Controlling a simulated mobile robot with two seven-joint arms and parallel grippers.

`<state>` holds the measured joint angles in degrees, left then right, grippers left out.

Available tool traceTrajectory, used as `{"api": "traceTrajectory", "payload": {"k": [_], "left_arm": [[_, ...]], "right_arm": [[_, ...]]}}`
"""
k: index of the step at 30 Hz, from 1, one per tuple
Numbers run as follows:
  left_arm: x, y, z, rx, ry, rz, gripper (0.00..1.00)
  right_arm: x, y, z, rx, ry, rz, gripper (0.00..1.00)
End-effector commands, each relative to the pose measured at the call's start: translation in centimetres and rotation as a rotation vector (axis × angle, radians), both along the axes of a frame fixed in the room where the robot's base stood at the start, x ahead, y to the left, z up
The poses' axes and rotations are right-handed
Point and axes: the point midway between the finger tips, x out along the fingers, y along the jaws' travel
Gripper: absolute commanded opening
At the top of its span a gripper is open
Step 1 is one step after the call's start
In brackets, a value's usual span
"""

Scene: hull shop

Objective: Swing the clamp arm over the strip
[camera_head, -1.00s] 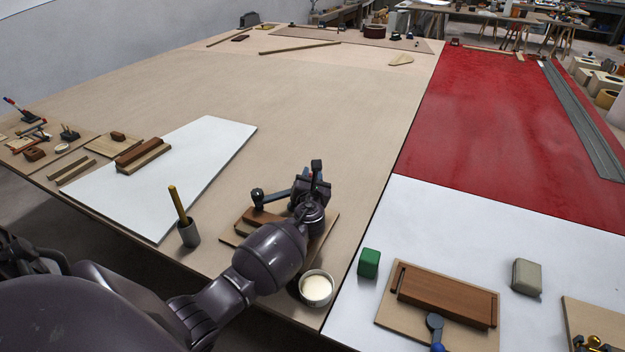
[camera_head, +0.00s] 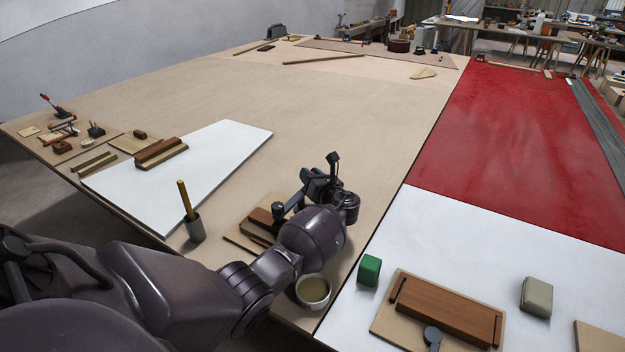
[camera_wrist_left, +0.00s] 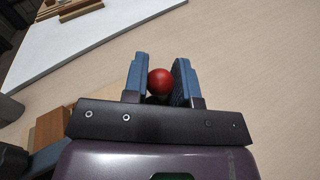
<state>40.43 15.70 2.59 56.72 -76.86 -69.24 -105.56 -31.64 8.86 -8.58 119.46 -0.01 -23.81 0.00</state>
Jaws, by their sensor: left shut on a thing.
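My left gripper (camera_head: 333,172) is shut on the red ball knob (camera_wrist_left: 160,81) of the clamp arm. The knob sits between the fingers in the left wrist view. The grey clamp arm (camera_head: 292,205) runs from the gripper to a dark rounded part beside a brown wooden strip (camera_head: 262,217). The strip lies on a small light board (camera_head: 256,203) near the table's front edge. A brown block shows at the left in the wrist view (camera_wrist_left: 52,130). My forearm hides the right side of the board, and the arm's pivot is not clear. My right gripper is not in view.
A white bowl (camera_head: 313,291) stands close under my left wrist. A grey cup with a yellow stick (camera_head: 195,228) stands left of the board. A green block (camera_head: 369,270) and another clamp board (camera_head: 382,325) lie to the right.

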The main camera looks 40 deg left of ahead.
Motion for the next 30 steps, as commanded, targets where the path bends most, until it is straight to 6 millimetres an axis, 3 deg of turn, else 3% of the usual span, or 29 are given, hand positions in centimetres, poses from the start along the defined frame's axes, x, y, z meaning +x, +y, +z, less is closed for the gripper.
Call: {"api": "traceTrajectory", "payload": {"k": [1, 17, 18, 22, 30], "left_arm": [[-0.22, 0.12, -0.89, -0.005, 0.013, 0.011, 0.00], [-0.14, 0.30, -0.86, -0.006, 0.012, 0.029, 0.00], [-0.14, 0.30, -0.87, -0.006, 0.012, 0.029, 0.29], [-0.12, 0.30, -0.87, -0.007, 0.012, 0.028, 0.49], [-0.03, 0.23, -0.81, -0.006, 0.012, 0.024, 0.51]], "right_arm": [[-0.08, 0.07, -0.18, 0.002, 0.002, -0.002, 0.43], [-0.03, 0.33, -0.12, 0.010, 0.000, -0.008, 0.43], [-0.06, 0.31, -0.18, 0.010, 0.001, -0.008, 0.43], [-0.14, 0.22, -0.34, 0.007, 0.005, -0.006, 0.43], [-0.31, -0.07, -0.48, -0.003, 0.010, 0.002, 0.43]]}}
